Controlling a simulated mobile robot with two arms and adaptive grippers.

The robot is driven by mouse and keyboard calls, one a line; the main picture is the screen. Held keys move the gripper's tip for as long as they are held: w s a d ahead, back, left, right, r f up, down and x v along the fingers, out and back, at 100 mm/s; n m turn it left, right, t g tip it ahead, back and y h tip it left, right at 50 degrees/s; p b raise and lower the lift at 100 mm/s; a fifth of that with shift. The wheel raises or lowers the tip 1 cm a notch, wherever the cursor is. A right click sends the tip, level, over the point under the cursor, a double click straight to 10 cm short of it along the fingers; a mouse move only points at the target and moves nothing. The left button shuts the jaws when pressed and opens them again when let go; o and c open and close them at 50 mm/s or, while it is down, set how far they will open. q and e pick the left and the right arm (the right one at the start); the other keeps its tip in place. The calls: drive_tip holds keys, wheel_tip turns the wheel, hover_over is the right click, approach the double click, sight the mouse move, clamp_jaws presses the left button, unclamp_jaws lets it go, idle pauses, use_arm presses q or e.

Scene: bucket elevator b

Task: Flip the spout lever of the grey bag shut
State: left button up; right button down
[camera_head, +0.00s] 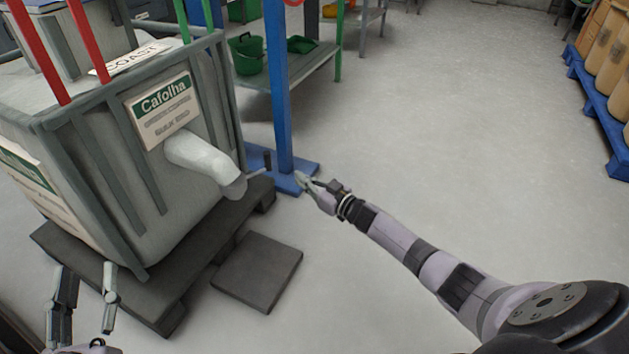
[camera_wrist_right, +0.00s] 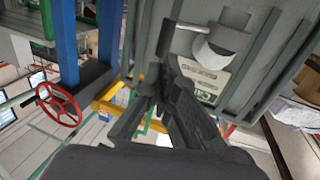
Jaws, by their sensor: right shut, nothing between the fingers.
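The grey bag (camera_head: 185,200) stands in a dark frame at the left of the head view, with a "Cafolha" label. Its pale spout (camera_head: 204,160) points right and down. The spout lever (camera_head: 267,161) is a thin rod with a dark upright handle, sticking out right of the spout mouth. The spout (camera_wrist_right: 216,46) and lever rod (camera_wrist_right: 190,27) also show in the right wrist view. My right gripper (camera_head: 304,181) is shut and empty, right of the lever and a little lower in the picture, apart from it. My left gripper (camera_head: 85,283) is open and empty at the lower left.
A blue post (camera_head: 280,90) with a flat foot stands just behind the lever and right gripper. A dark flat slab (camera_head: 257,272) lies on the floor by the dark pallet (camera_head: 165,312). A green bin (camera_head: 246,55) sits on a shelf behind.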

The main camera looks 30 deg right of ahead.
use_arm(q)
drive_tip(key=f+g, duration=0.1)
drive_tip(key=f, duration=0.1)
drive_tip(key=f+g, duration=0.1)
drive_tip(key=f, duration=0.1)
drive_tip(key=f+g+y+p, duration=0.1)
drive_tip(key=shift+a+f, duration=0.4)
use_arm(e)
drive_tip(key=v, duration=0.3)
drive_tip(key=shift+s+d, duration=0.25)
